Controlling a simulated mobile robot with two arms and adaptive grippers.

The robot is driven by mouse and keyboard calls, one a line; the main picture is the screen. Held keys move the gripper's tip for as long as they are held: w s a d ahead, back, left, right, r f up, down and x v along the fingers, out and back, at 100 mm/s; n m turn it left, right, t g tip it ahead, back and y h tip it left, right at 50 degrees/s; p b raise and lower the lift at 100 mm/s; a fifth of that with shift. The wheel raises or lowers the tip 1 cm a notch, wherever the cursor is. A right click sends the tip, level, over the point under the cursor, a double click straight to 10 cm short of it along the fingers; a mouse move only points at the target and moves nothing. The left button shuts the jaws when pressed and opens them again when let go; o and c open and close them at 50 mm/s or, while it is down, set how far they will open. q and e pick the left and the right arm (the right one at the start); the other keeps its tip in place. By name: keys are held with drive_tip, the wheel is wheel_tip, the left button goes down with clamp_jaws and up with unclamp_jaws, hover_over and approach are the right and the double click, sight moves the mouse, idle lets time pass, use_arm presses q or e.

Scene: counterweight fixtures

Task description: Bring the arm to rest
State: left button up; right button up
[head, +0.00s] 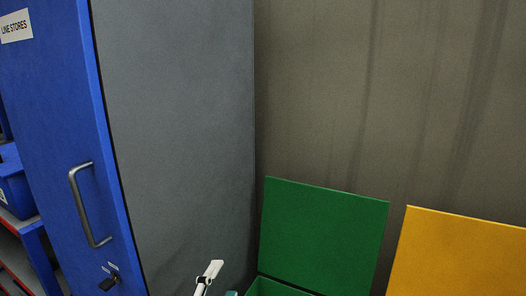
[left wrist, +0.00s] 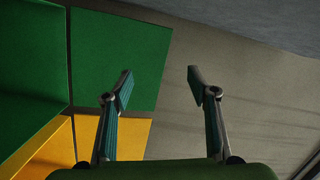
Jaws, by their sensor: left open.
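My left gripper (left wrist: 159,76) is open in the left wrist view. Its two teal-padded fingers stand well apart with nothing between them. In the head view only a little of my left gripper (head: 231,293) shows at the bottom edge, beside a white part of my arm. It is in front of the grey side of the blue cabinet and left of the green bin. The rest of that arm is cut off by the frame. My right gripper is in neither view.
A blue cabinet door (head: 60,120) with a metal handle (head: 88,205) and keys in its lock stands at left. A green bin (head: 275,288) with its lid (head: 322,232) raised and a yellow panel (head: 460,255) stand by the wall at right.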

use_arm(q)
drive_tip(key=s+a+f+n+g+y, duration=0.25)
drive_tip(key=s+a+f+n, duration=0.2)
drive_tip(key=f, duration=0.35)
drive_tip(key=s+a+f+n+g+y, duration=0.2)
drive_tip(key=s+a+f+n+g, duration=0.25)
drive_tip(key=f, duration=0.35)
drive_tip(key=s+a+f+n+g, duration=0.1)
drive_tip(key=s+f+n+g, duration=0.2)
drive_tip(key=s+f, duration=0.35)
drive_tip(key=s+a+f+n+g, duration=0.2)
drive_tip(key=s+f+n+g, duration=0.15)
drive_tip(key=s, duration=0.55)
wheel_tip(320, 180, down, 25)
drive_tip(key=s+g, duration=0.2)
drive_tip(key=s+a+f, duration=0.2)
drive_tip(key=s+f, duration=1.5)
drive_tip(key=shift+a+g, duration=0.4)
drive_tip(key=shift+g, duration=0.05)
